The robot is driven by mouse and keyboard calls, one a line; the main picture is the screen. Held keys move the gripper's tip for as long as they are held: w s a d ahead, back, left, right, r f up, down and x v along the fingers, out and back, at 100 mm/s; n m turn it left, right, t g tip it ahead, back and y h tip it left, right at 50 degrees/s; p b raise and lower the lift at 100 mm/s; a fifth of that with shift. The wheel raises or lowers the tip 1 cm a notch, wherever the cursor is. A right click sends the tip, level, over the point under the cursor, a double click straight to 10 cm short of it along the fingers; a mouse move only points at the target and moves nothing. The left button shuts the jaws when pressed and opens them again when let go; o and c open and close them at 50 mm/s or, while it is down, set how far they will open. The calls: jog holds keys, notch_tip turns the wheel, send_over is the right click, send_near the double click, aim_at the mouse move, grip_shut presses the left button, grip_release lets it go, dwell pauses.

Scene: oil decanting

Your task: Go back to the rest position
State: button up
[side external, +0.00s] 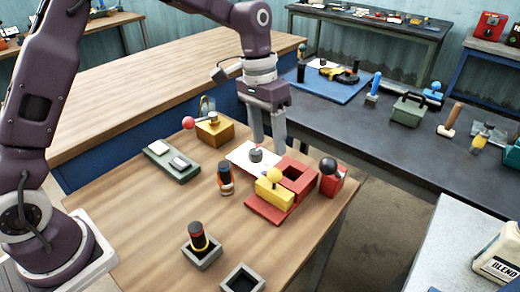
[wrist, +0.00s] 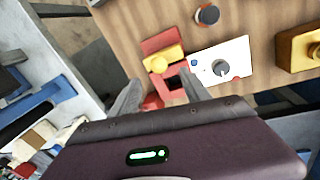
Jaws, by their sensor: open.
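My gripper (side external: 268,146) is open and empty, with its fingers pointing down above the wooden table. It hangs over the area of a white plate (side external: 238,154) with a grey knob and a red fixture (side external: 299,174) with a square opening. A yellow block (side external: 274,193) with a rounded knob sits on the red fixture's front part. In the wrist view the open fingers (wrist: 158,82) reach toward the red fixture (wrist: 172,88), with the white plate (wrist: 236,55) to the right. The fingers touch nothing that I can see.
Around them stand a black-and-orange bottle (side external: 225,178), a red block with a black ball (side external: 331,182), a yellow box (side external: 214,133) with a red-ball lever and a grey-green tray (side external: 171,161). A dark bottle (side external: 197,236) stands in a square holder; an empty holder (side external: 243,280) is nearby. A dark bench (side external: 400,150) adjoins.

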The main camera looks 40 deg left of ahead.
jog(key=s+a+r+t, duration=0.2)
jog(key=s+a+r, duration=0.1)
jog(key=s+r, duration=0.45)
jog(key=s+a+r+n+t+y, duration=0.1)
jog(key=s+a+t, duration=0.1)
jog(key=s, duration=0.8)
jog(key=s+a+r+n+t+y, duration=0.1)
jog(key=s+a, duration=0.2)
jog(key=s, duration=0.7)
jog(key=shift+s+a+r+t, duration=0.15)
jog(key=shift+r+t, duration=0.25)
